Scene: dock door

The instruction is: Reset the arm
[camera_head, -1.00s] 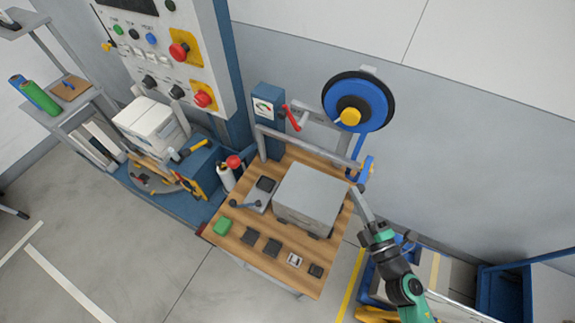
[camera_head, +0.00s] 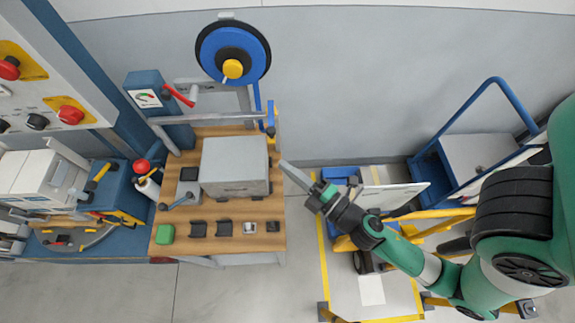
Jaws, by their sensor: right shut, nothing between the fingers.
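My right arm comes in from the right, green and black. Its gripper (camera_head: 297,177) is shut and empty, a thin grey tip pointing up and left. It hangs just right of the wooden workbench (camera_head: 210,248) and the grey box (camera_head: 236,160) on it, apart from the box in the picture. My left gripper does not show.
A blue wheel (camera_head: 233,52) stands behind. A control panel (camera_head: 35,80) is at left.

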